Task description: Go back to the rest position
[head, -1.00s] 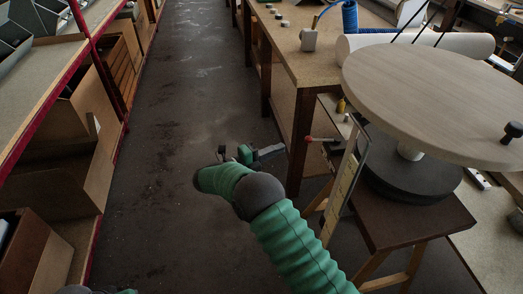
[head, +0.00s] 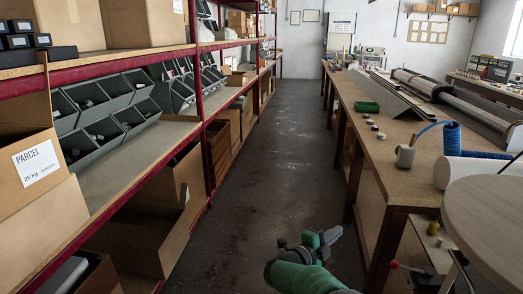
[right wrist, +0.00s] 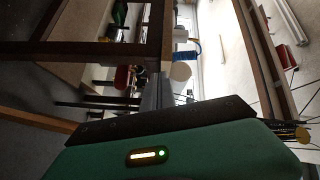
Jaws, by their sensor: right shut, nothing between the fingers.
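My right arm, in green sleeving, comes up from the bottom of the head view. Its gripper (head: 325,240) hangs over the dark aisle floor, apart from the shelves and the workbench. It is shut and empty. In the right wrist view my green gripper housing with a small lit strip fills the lower part. My left gripper is outside both views.
A red-framed shelf rack (head: 150,150) with grey bins and cardboard boxes lines the left. A wooden workbench (head: 393,165) runs along the right. A round wooden disc (head: 490,215) stands near right. The aisle floor (head: 275,140) between is clear.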

